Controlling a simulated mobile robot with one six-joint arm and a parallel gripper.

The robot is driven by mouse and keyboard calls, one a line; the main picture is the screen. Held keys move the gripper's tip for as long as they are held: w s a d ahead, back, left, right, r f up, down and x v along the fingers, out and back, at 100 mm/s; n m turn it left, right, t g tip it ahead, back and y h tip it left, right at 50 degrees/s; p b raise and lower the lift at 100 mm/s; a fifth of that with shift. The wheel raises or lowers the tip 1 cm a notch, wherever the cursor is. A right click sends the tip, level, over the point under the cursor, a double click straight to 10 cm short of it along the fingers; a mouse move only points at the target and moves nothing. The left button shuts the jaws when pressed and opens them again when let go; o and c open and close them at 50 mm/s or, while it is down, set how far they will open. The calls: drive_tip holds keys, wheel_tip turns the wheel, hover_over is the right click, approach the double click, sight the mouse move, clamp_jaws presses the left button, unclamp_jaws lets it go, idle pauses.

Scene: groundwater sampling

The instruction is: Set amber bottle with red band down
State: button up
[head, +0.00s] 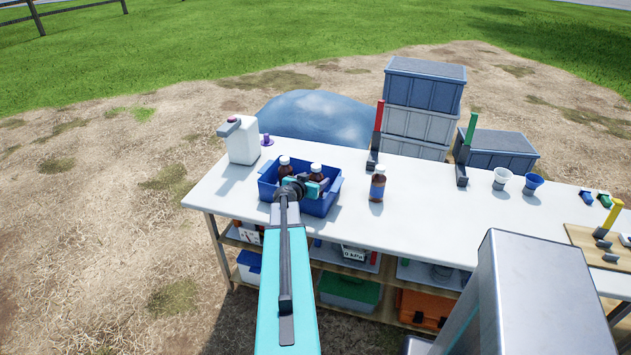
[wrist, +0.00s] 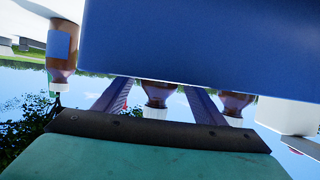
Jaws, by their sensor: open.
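Two amber bottles with white caps stand in the blue crate: a left one (head: 285,166) and a right one (head: 316,171). My gripper (head: 315,186) is low at the crate (head: 321,207), beside the right bottle. In the wrist view, which is upside down, my open fingers (wrist: 155,100) are on either side of that bottle's neck and cap (wrist: 157,112). I cannot tell if they touch it. The other crate bottle (wrist: 236,102) is outside the fingers. The crate wall hides the bottle bodies, and no red band is clearly readable.
Another amber bottle with a blue label (head: 377,188) stands on the white table (head: 430,215), right of the crate. A white jug (head: 243,142) stands behind left. A red-handled holder (head: 378,130) and cups (head: 502,178) are farther right. Table between the bottle and cups is clear.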

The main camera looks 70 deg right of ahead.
drive_tip(key=b+v, duration=0.2)
drive_tip(key=v, duration=0.8)
drive_tip(key=shift+b, duration=0.4)
idle(0.6)
